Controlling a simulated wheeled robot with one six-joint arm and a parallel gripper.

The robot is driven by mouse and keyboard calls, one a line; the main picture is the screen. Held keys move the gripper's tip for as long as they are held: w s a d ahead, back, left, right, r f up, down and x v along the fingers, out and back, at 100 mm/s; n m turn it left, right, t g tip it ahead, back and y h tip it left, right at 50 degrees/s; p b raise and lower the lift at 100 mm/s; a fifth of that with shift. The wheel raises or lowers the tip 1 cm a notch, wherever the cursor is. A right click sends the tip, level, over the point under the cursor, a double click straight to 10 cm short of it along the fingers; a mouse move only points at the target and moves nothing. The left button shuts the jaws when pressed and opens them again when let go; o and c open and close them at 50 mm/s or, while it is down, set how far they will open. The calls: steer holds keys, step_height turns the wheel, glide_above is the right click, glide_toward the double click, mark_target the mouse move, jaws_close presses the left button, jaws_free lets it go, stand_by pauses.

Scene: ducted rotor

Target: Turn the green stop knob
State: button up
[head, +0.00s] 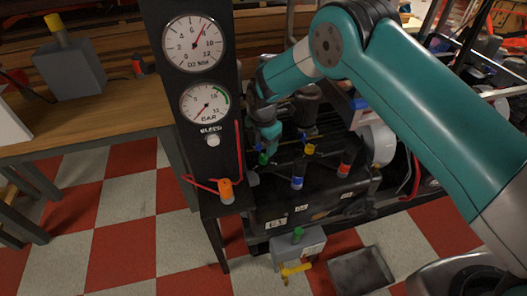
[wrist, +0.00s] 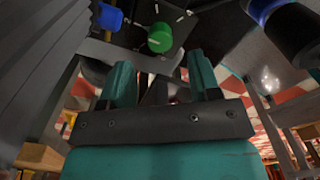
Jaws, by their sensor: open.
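A round green knob (wrist: 160,38) sits on a dark plate with pale tick marks in the wrist view, beyond my fingertips. In the head view a green knob (head: 264,159) shows just below my gripper (head: 267,143), partly hidden by it. My gripper (wrist: 161,78) is open, its two teal fingers apart with nothing held between them. The green knob lies ahead of the gap, and I see no clear contact. Another green knob (head: 298,233) tops a grey box low on the floor. I cannot read a label on either.
A blue knob (wrist: 110,16) is left of the green one. Blue (head: 297,183), yellow (head: 309,149) and red (head: 344,170) knobs stand on the dark bench. A gauge panel (head: 211,140) rises to the left, with an orange knob (head: 226,190) below. A grey tray (head: 361,271) lies on the floor.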

step_height(320, 180, up, 12)
steer(key=p, duration=0.1)
steer(key=shift+r+p, duration=0.25)
steer(key=shift+p, duration=0.05)
step_height(320, 180, up, 8)
steer(key=r+m, duration=0.1)
steer(key=m, duration=0.3)
glide_above(264, 157)
steer(key=s+d, duration=0.2)
steer(key=s, duration=0.2)
steer(key=s+d+r+m+y, duration=0.2)
steer(key=s+d+r+m, duration=0.1)
steer(key=s+r+m, duration=0.4)
steer(key=s+d+r+m+y, duration=0.1)
steer(key=s+d+m, duration=0.15)
steer(key=s, duration=0.55)
steer(key=s+d+r+m, duration=0.1)
steer(key=s+r+m, duration=0.1)
steer(key=s+m, duration=0.35)
steer(key=s+d+r+m+y, duration=0.1)
steer(key=s+d, duration=0.1)
steer(key=s, duration=0.8)
step_height(264, 157, up, 21)
steer(key=w+p, duration=0.1)
steer(key=p, duration=2)
steer(key=shift+a, duration=0.15)
